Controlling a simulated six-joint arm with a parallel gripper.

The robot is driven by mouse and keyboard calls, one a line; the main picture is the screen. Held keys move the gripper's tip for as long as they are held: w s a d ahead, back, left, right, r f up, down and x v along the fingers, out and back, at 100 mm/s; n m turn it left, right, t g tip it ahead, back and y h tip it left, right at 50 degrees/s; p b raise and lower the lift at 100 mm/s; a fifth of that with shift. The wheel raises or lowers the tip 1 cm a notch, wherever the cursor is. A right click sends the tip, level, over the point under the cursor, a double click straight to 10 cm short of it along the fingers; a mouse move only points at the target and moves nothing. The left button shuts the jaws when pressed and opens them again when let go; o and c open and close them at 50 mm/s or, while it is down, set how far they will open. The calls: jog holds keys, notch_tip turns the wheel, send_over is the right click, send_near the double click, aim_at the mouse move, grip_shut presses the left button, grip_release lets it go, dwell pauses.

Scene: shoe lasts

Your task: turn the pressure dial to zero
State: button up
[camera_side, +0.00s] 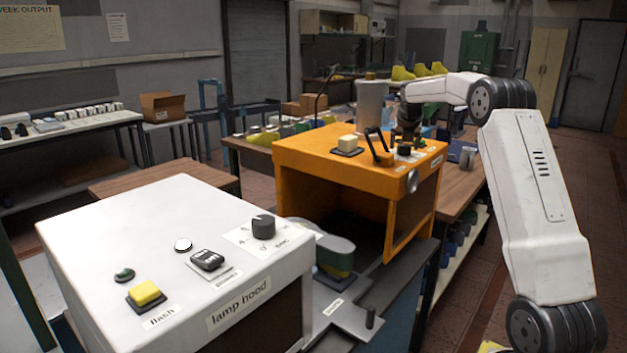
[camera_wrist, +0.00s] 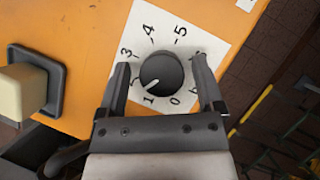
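The pressure dial (camera_wrist: 162,75) is a round dark knob on a white plate (camera_wrist: 139,43) with numbers from 0 to 5 around it. Its white pointer line aims to the lower left, around the 1 to 2 marks and away from the 0. In the side view a small dark dial (camera_side: 404,150) sits on top of the orange machine (camera_side: 310,158). My gripper (camera_wrist: 160,63) is open, with one finger on each side of the dial and gaps visible to both. In the side view my gripper (camera_side: 405,136) is directly above the dial; its fingertips are hard to make out.
A cream push button (camera_wrist: 20,92) on a dark base lies left of the dial. A black lever (camera_side: 377,147) stands close beside the dial on the orange machine. The white lamp hood (camera_side: 150,235) in front carries another black knob (camera_side: 263,226) and several buttons.

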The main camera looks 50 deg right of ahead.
aim_at(404, 145)
dwell(0.3)
jog(key=shift+r, duration=2.55)
jog(key=shift+s+a+r+m+g+h, duration=0.15)
jog(key=shift+a+r+m+g, duration=0.1)
jog(key=shift+a+r+m, duration=0.3)
jog(key=shift+s+a+r+m+g+h, duration=0.1)
jog(key=shift+s+a+r+m+g, duration=0.2)
jog(key=shift+a+m, duration=0.45)
jog(key=shift+s+a+r+m+g+h, duration=0.1)
jog(key=shift+a+r+m+g, duration=0.15)
jog(key=shift+a+r+m, duration=0.45)
jog(key=shift+f, duration=0.2)
jog(key=shift+x, duration=4.45)
jog(key=shift+c, duration=0.2)
